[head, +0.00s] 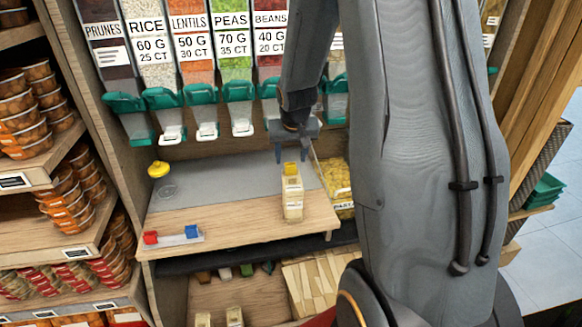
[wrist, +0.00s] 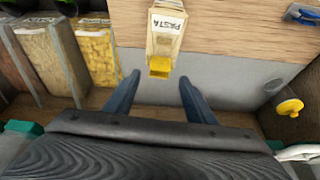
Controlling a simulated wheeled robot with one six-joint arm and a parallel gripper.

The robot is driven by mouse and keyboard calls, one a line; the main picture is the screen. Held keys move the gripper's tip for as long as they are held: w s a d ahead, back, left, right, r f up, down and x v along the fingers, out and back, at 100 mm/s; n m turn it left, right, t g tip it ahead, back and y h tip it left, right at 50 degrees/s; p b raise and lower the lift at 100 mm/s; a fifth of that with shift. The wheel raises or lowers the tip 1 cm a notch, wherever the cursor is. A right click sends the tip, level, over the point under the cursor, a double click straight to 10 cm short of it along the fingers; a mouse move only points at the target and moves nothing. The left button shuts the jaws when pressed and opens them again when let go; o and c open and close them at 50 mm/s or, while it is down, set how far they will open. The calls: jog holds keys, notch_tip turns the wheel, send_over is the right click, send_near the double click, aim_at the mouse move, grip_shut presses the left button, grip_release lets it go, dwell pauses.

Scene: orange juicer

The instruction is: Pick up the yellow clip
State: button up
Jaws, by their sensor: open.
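The yellow clip (wrist: 159,67) sits on the end of a pasta bag (wrist: 165,25) in the wrist view. My gripper (wrist: 159,80) is open and empty. Its two blue-grey fingers lie on either side of the clip's line, with the clip just beyond the fingertips and apart from them. In the head view my gripper (head: 291,158) is right above the clip.
Dispensers (head: 240,110) line the back. More pasta bags (wrist: 97,50) stand beside the counter.

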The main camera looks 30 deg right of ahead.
aim_at(291, 164)
jog(key=shift+x, duration=1.65)
jog(key=shift+d, duration=0.1)
jog(key=shift+c, duration=0.3)
jog(key=c, duration=1.1)
